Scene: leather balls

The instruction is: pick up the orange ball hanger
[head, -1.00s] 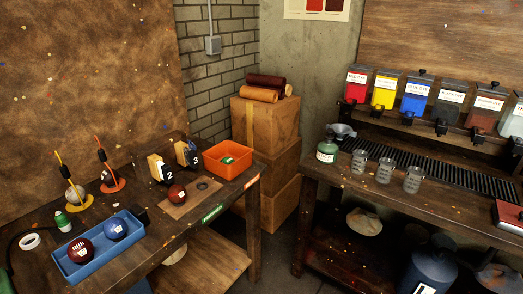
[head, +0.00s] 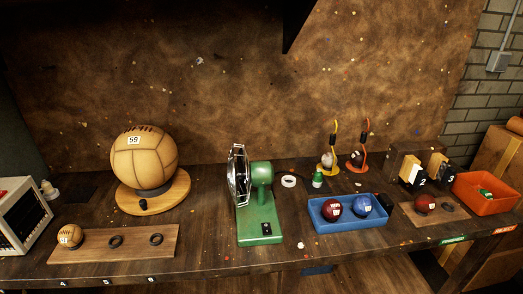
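The orange ball hanger (head: 365,130) stands upright on the workbench, right of centre in the head view. It has a thin curved orange stem with a dark grip part, and an orange base. A small dark ball is at its lower part; I cannot tell whether it hangs or rests there. A similar yellow hanger (head: 335,128) with a pale ball stands just to its left, apart from it. My gripper is not in view.
A blue tray (head: 345,228) with a red and a blue ball lies in front of the hangers. Numbered blocks (head: 409,168) and an orange bin (head: 484,205) are right.

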